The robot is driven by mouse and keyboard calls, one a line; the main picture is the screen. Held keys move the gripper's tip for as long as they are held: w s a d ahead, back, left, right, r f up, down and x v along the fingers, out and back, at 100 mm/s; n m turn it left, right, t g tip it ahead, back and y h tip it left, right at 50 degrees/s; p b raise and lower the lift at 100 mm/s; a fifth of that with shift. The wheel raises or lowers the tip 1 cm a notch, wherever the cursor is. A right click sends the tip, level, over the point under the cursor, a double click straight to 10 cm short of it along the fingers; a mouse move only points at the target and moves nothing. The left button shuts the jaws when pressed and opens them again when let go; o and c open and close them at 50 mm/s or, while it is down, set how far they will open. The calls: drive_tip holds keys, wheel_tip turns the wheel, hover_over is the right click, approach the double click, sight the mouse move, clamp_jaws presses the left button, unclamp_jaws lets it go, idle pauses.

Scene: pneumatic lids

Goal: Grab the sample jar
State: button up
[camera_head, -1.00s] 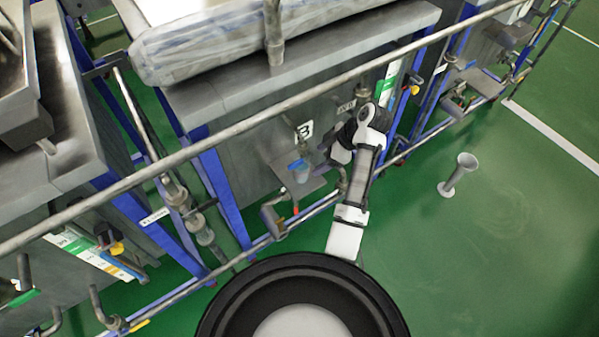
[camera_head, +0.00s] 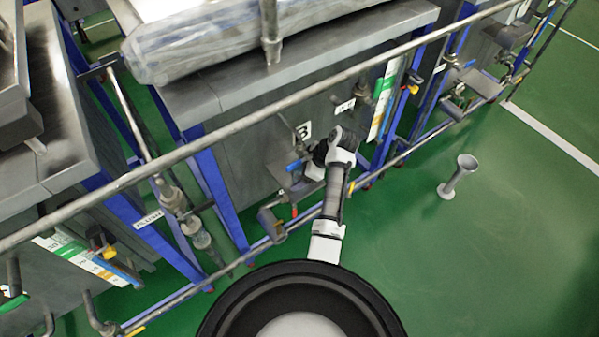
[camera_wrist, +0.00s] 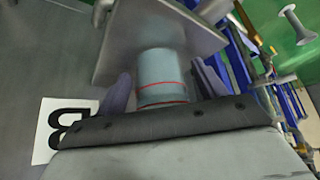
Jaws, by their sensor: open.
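The sample jar (camera_wrist: 162,70), a pale blue-grey cylinder with a red line around it, stands at a flat grey metal shelf (camera_wrist: 116,50) in the wrist view. My gripper (camera_wrist: 161,80) is open, with one purple-grey finger on each side of the jar. I cannot tell whether either finger touches it. In the head view my gripper (camera_head: 309,172) is at the small shelf on the front of the grey tank, and my arm largely hides the jar there.
A blue handle (camera_head: 294,166) sits close to my gripper. A long rail (camera_head: 245,123) crosses above, and the grey tank (camera_head: 240,150) with a "B" label (camera_head: 303,131) stands behind. A grey pedestal (camera_head: 460,175) stands on open green floor at right.

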drive_tip(key=c, duration=1.1)
